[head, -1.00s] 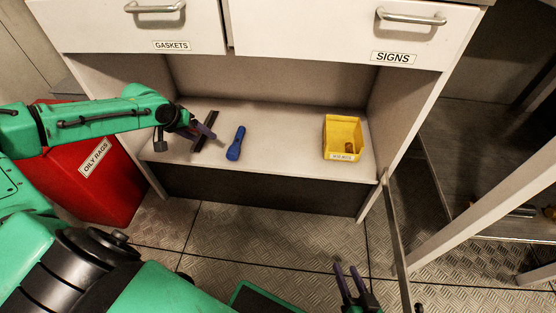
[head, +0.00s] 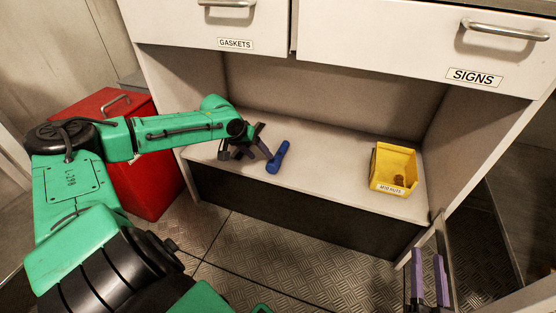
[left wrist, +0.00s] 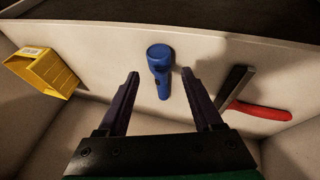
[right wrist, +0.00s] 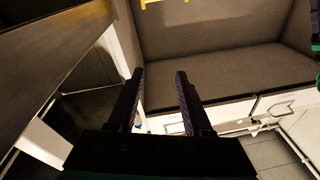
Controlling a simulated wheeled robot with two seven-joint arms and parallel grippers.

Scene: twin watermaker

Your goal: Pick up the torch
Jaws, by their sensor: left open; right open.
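The blue torch (head: 277,157) lies on the white shelf under the drawers. In the left wrist view the torch (left wrist: 160,68) shows its round head away from me and its handle pointing between my fingers. My left gripper (head: 258,144) is open, beside the torch on its left in the head view. In the left wrist view its fingertips (left wrist: 160,73) stand either side of the torch with gaps. It holds nothing. My right gripper (head: 428,268) is open and empty, low in front of the cabinet's right side; its fingers also show in the right wrist view (right wrist: 158,75).
A yellow bin (head: 394,168) of nuts stands on the shelf's right. A red oily-rags bin (head: 150,180) stands left of the cabinet. Drawers overhang the shelf; its middle is clear.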

